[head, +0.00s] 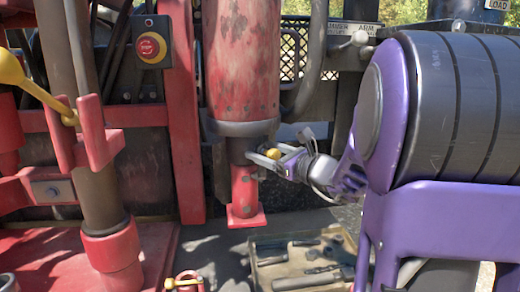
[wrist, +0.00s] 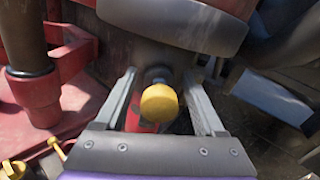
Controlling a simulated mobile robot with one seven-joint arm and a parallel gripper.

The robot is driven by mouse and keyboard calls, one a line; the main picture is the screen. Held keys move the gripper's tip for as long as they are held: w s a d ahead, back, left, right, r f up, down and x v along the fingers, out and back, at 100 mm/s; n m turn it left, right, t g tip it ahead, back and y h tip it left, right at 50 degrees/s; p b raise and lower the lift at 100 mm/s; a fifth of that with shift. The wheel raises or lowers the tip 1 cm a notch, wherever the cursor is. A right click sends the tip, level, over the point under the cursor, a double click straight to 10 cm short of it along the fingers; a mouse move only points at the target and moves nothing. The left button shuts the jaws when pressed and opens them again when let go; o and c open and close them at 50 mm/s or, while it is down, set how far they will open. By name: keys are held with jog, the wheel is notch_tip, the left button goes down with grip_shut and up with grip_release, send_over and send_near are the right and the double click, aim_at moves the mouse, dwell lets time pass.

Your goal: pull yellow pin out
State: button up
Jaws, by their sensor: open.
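The yellow pin (head: 273,154) shows as a round yellow knob at the side of the dark lower end of the red cylinder (head: 241,60). In the wrist view the yellow knob (wrist: 160,103) sits between my fingers, with a short dark stem behind it. My gripper (head: 264,158) is open, with one finger on each side of the knob. In the wrist view a gap shows between the knob and each finger of my gripper (wrist: 160,78). The far part of the pin is hidden behind the knob.
A larger yellow-knobbed lever (head: 12,68) stands at the far left, and another small yellow handle (head: 183,284) is at the bottom. A red emergency stop button (head: 150,47) is upper left. A tray of tools (head: 262,278) lies below. The cylinder's wide collar (wrist: 175,25) overhangs the fingers closely.

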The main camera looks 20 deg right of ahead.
jog(key=shift+s, duration=0.1)
grip_shut()
dwell(1.3)
